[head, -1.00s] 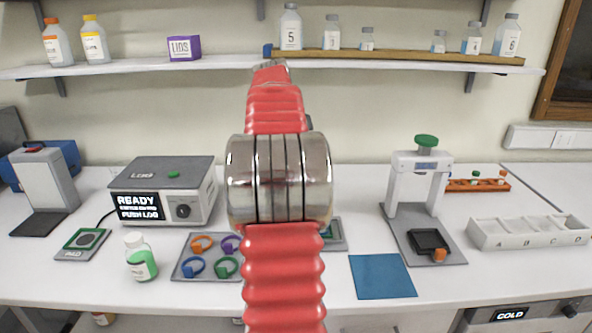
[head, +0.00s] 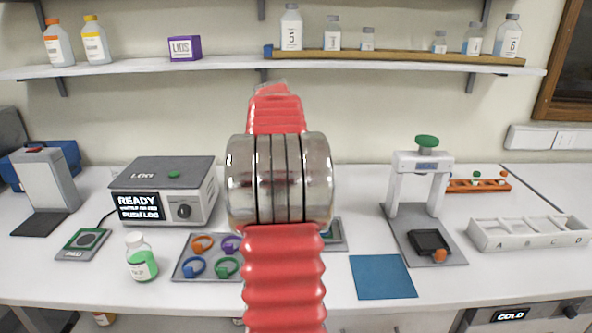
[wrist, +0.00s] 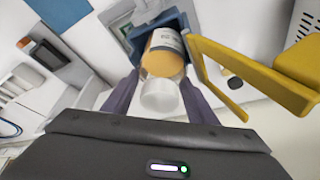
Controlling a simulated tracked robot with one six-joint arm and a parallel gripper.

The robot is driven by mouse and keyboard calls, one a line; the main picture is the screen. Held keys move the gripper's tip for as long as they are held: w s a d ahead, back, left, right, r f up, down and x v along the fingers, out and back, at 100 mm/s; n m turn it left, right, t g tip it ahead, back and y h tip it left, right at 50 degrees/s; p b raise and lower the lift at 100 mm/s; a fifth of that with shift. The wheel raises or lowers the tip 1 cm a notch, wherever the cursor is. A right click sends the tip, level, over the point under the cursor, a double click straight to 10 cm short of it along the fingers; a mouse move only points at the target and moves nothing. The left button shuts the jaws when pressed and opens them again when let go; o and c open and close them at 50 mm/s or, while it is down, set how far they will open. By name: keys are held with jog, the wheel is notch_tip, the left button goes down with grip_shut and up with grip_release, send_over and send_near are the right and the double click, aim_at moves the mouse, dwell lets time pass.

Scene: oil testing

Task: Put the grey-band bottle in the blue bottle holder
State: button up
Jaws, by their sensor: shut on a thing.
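In the wrist view, my gripper (wrist: 158,93) has its two dark fingers shut on a bottle (wrist: 166,66). The bottle has amber contents, a pale label with a greyish part at its far end, and a whitish cap towards the camera. A blue holder (wrist: 136,46) surrounds the bottle's far end, with walls showing on both sides. I cannot tell whether the bottle rests on the holder's floor. In the head view, my red arm hides the gripper, the bottle and the holder.
A yellow frame (wrist: 225,82) stands close to the right of the bottle in the wrist view. In the head view are a tray of coloured rings (head: 184,274), a green-filled bottle (head: 142,260), a blue mat (head: 383,277) and a white press (head: 423,185).

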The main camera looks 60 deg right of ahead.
jog(key=shift+f, duration=0.45)
jog(key=o, duration=1.4)
jog(key=shift+f, duration=0.1)
jog(key=v, duration=1.3)
jog(key=shift+s+d+r, duration=0.1)
jog(key=shift+d+r, duration=0.2)
jog(key=shift+s, duration=0.1)
